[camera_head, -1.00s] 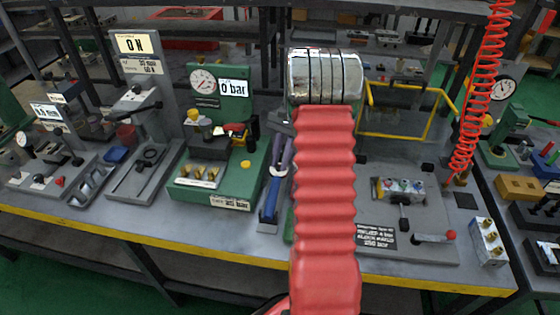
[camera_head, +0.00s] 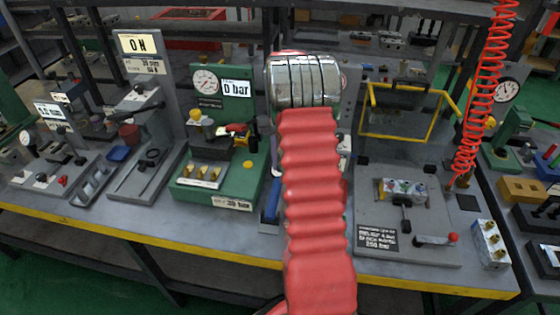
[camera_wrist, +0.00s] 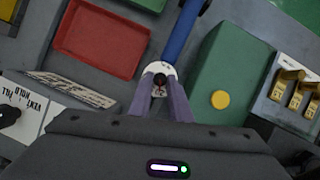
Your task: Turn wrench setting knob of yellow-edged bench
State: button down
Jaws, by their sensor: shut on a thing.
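The wrench setting knob (camera_wrist: 160,79) is a small dark knob with a red mark. It sits on a whitish round dial (camera_wrist: 167,67) at the end of the blue wrench (camera_wrist: 183,30). My gripper (camera_wrist: 160,86) has its purple fingers closed around the knob in the wrist view. In the head view a strip of the blue wrench (camera_head: 271,203) shows left of my red arm, which hides the knob and most of the fingers. The wrench lies on the yellow-edged bench (camera_head: 150,239).
A green block with a yellow button (camera_wrist: 220,99) stands right of the fingers. A red tray (camera_wrist: 100,42) lies to the left, and a panel lettered VENT, HOLD, FILL (camera_wrist: 35,110) is at lower left. A yellow frame (camera_head: 400,136) and red coiled hose (camera_head: 475,120) are at right.

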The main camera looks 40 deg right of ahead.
dwell(0.4)
jog(key=c, duration=1.6)
grip_release()
jog(key=shift+c, duration=0.2)
jog(key=v, duration=1.3)
jog(key=shift+r, duration=0.4)
